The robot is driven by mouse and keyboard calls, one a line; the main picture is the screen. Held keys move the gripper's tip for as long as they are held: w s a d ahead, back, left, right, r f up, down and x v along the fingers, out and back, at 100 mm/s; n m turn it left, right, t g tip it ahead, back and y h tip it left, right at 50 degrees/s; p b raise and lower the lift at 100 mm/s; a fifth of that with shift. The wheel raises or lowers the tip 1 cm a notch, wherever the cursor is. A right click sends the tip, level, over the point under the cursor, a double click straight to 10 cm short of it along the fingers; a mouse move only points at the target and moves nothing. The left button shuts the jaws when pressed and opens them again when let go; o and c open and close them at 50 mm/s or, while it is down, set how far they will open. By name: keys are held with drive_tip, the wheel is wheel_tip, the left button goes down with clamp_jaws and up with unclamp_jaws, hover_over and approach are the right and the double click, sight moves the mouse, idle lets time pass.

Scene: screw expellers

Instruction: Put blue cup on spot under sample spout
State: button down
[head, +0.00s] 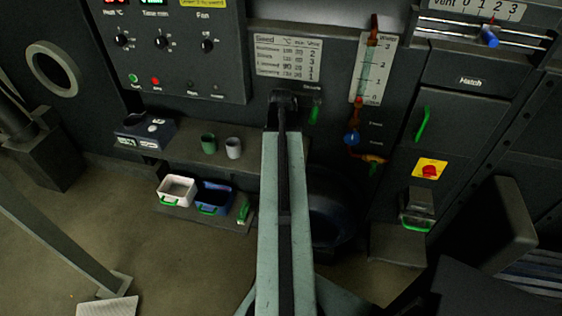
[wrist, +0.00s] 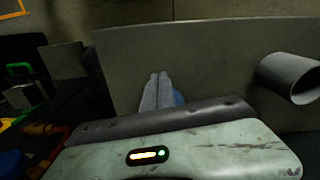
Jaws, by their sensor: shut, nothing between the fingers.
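My gripper (wrist: 158,76) shows in the wrist view with its two grey fingers together, shut and empty. A small patch of blue (wrist: 179,98) shows just behind the right finger. It may be the blue cup, but the fingers and gripper body hide most of it, and I cannot tell whether they touch. In the head view I cannot make out the blue cup; my arm covers the middle of the shelf and hides the gripper. I cannot identify the sample spout or its spot with certainty. A grey open-ended tube (wrist: 290,78) is at the right of the wrist view.
In the head view, a green cup (head: 208,143) and a grey cup (head: 233,147) stand on a shelf (head: 183,149) left of my arm. A white bin (head: 177,189) and a blue bin (head: 213,196) sit lower. A blue-handled valve (head: 352,138) is right of my arm.

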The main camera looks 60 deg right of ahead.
drive_tip(key=shift+w+d+r, duration=0.1)
drive_tip(key=shift+w+d, duration=0.05)
drive_tip(key=shift+d, duration=0.15)
drive_tip(key=d, duration=0.1)
drive_tip(key=w+d, duration=0.1)
drive_tip(key=d, duration=0.1)
drive_tip(key=shift+w+d, duration=0.2)
drive_tip(key=shift+w, duration=0.15)
drive_tip(key=shift+a, duration=0.1)
drive_tip(key=shift+s+a, duration=0.1)
drive_tip(key=shift+s+a, duration=0.1)
drive_tip(key=shift+a, duration=0.2)
drive_tip(key=a, duration=0.1)
drive_tip(key=s+a, duration=0.1)
drive_tip(key=shift+s+a, duration=0.1)
drive_tip(key=shift+a, duration=0.2)
wheel_tip(320, 180, up, 10)
drive_tip(key=p, duration=1)
drive_tip(key=shift+s, duration=0.15)
